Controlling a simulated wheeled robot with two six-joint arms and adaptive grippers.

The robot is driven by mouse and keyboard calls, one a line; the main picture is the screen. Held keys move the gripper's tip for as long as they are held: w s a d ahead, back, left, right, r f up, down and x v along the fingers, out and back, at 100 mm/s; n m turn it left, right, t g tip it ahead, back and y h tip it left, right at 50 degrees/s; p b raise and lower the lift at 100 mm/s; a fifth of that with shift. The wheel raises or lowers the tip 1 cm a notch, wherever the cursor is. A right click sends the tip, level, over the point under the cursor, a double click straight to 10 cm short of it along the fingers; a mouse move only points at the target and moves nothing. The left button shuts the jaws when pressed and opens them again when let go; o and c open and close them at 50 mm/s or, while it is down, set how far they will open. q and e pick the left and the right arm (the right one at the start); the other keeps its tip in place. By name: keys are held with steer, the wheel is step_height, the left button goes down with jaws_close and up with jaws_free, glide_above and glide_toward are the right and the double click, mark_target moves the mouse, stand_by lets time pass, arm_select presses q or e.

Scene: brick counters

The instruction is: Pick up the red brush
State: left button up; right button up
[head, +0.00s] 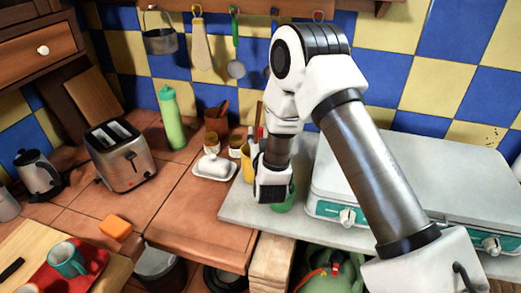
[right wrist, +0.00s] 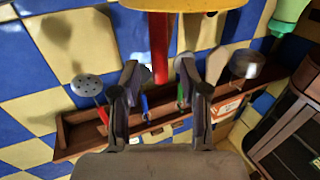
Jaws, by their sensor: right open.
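The red brush shows in the right wrist view as a red handle (right wrist: 159,45), running from a yellow container (right wrist: 190,4) at the top edge toward the space between my fingers. In the head view a small bit of red (head: 260,132) shows beside my arm, probably part of it; the rest is hidden. My right gripper (head: 272,188) is above the counter, in front of the yellow container (head: 247,168). In the wrist view my right gripper (right wrist: 157,68) is open, with its fingers apart on either side of the handle's end. I cannot tell whether they touch it. My left gripper is out of view.
A white stove (head: 460,190) stands to the right, under my arm. A green bowl (head: 284,203) is beside the gripper. A white butter dish (head: 213,167), green bottle (head: 171,118) and toaster (head: 121,155) stand left. Utensils hang on the tiled wall behind.

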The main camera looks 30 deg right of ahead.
steer(key=shift+w+d+r, duration=0.1)
steer(key=shift+w+d, duration=0.2)
steer(key=shift+w, duration=0.2)
steer(key=shift+w+d+f, duration=0.1)
steer(key=shift+w+f, duration=0.2)
steer(key=c, duration=0.7)
steer(key=shift+s+r, duration=0.1)
jaws_close()
